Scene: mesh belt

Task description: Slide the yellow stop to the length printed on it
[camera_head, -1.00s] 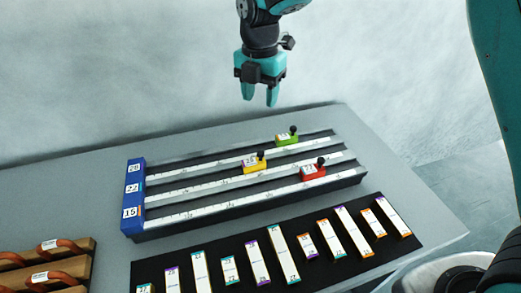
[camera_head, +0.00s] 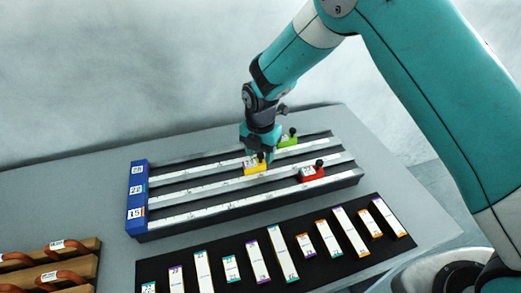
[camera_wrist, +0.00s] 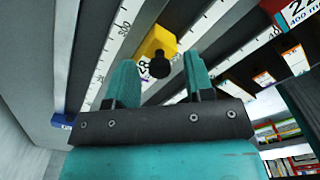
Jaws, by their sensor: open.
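The yellow stop (camera_head: 254,168) sits on the middle rail of the ruled rack, with a dark knob on it. In the wrist view the yellow stop (camera_wrist: 155,45) lies just beyond and between my fingertips, its dark knob towards me. My gripper (camera_head: 259,157) is over the stop and partly hides it. The rack's scale (camera_head: 190,190) runs along the rail.
A green stop (camera_head: 287,139) is on the far rail and a red stop (camera_head: 311,173) on the near rail. A blue end block (camera_head: 137,191) with numbers closes the left end. Several labelled strips lie on a black mat (camera_head: 375,267) in front. Wooden racks (camera_head: 75,268) stand at left.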

